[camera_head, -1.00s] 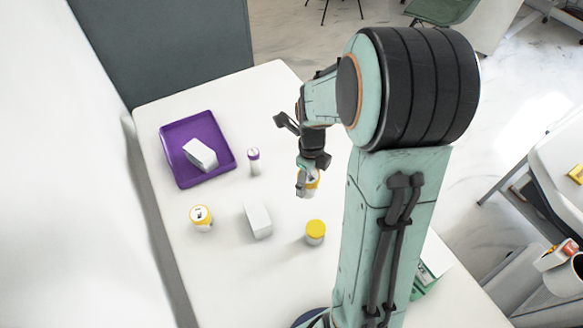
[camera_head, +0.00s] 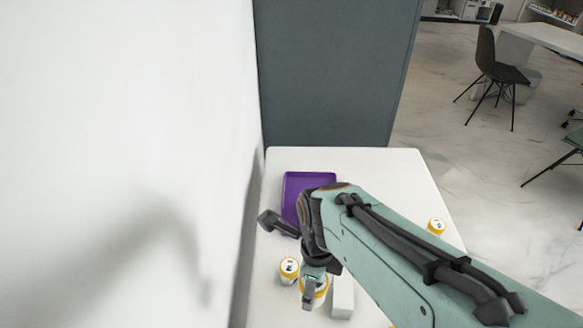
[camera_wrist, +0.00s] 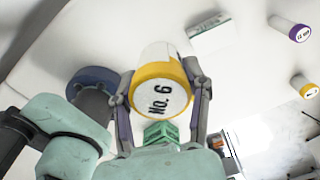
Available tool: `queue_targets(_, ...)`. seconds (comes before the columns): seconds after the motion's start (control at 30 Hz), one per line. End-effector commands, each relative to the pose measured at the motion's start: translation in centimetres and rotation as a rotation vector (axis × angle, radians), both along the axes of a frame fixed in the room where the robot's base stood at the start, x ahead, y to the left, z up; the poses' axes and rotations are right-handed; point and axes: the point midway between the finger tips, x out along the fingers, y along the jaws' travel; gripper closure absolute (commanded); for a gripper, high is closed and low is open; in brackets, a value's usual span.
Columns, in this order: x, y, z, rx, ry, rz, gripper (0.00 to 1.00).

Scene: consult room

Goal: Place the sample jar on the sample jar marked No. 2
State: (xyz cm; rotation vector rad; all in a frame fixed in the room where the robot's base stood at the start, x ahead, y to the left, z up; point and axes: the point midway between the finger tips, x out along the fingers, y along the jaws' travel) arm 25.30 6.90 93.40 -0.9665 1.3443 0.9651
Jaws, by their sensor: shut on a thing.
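My gripper (camera_head: 312,288) is shut on a sample jar (camera_head: 321,291) with a yellow lid. In the wrist view, the held jar (camera_wrist: 160,92) sits between both fingers, its lid reading "No. 6". In the head view, a second yellow-lidded jar (camera_head: 289,271) stands just left of my gripper, with a dark mark on its lid too small to read. Another yellow-lidded jar (camera_head: 436,226) is at the right side of the table, beyond my arm. I cannot tell which one is marked No. 2. The held jar's base is hidden in the head view, so its height is unclear.
A white box (camera_head: 342,298) stands close right of the held jar. A purple tray (camera_head: 296,182) lies behind my gripper, partly hidden by my arm. The white table (camera_head: 385,163) has free room at the back right. A wall borders its left side. A purple-lidded container (camera_wrist: 299,33) shows in the wrist view.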

Motion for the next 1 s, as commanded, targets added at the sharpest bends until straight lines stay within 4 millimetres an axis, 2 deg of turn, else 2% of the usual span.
queue_targets(0.13,2.0,1.1,-1.1,0.0,0.006,0.018,0.88)
queue_targets(0.37,8.3,2.9,-4.1,0.001,0.005,0.015,0.88)
queue_targets(0.53,11.2,3.6,-7.5,-0.001,0.004,0.013,0.88)
queue_targets(0.63,12.1,3.9,-8.7,-0.001,0.003,0.013,0.88)
queue_targets(0.87,13.4,4.2,-10.2,-0.001,0.001,0.012,0.88)
queue_targets(1.0,13.2,4.2,-12.5,-0.001,0.003,0.013,0.88)
